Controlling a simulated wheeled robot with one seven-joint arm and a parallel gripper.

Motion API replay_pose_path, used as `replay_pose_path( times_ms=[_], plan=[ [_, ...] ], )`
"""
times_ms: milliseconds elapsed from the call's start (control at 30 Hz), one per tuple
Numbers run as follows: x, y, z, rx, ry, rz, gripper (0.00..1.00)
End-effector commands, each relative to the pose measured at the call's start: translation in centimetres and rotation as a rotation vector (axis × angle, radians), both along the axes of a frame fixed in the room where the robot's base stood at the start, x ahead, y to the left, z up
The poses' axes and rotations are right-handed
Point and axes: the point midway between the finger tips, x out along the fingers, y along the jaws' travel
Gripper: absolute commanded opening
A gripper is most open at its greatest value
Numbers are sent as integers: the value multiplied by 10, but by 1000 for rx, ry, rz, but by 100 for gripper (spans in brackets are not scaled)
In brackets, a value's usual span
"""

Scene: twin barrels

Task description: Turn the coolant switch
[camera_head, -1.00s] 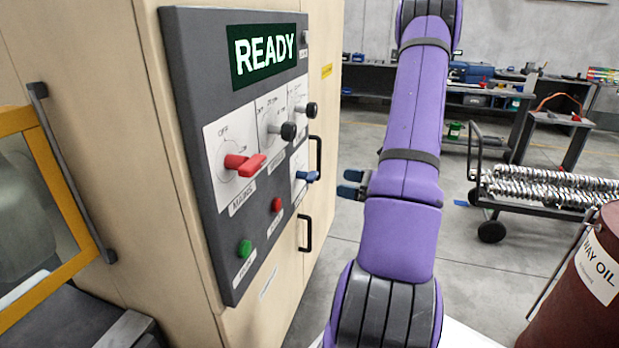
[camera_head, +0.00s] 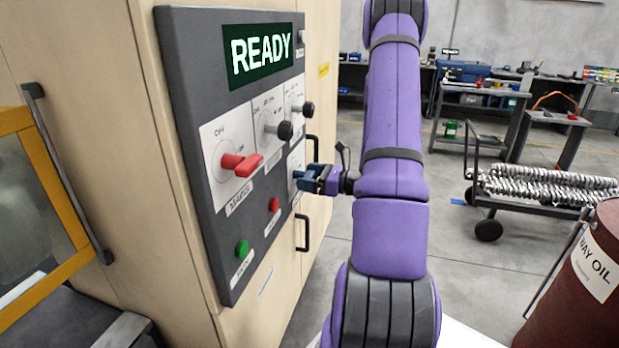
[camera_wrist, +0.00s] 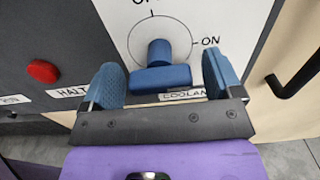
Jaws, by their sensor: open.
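The coolant switch (camera_wrist: 160,66) is a blue rotary knob on a white plate, with an "ON" mark to its right and a mark above it, partly cut off. Its handle bar lies level in the wrist view. My gripper (camera_wrist: 164,84) is open, with one blue finger on each side of the knob and a visible gap to both. In the head view, my gripper (camera_head: 318,178) is at the panel and hides most of the knob. The "COOLANT" label (camera_wrist: 188,95) is partly covered by my gripper.
The dark control panel (camera_head: 200,110) shows "READY". A black cabinet handle (camera_wrist: 300,78) is right of the plate.

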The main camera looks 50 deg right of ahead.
Motion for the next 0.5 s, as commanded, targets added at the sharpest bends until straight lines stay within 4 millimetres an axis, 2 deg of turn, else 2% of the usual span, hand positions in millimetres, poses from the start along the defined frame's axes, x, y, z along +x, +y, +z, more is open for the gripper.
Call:
replay_pose_path(
  times_ms=[67, 200, 267, 300, 500],
  plan=[
    [0, 0, 0, 0, 0, 0, 85],
    [0, 0, 0, 0, 0, 0, 53],
    [0, 0, 0, 0, 0, 0, 39],
    [0, 0, 0, 0, 0, 0, 36],
    [0, 0, 0, -8, -3, 0, 36]
  ],
)
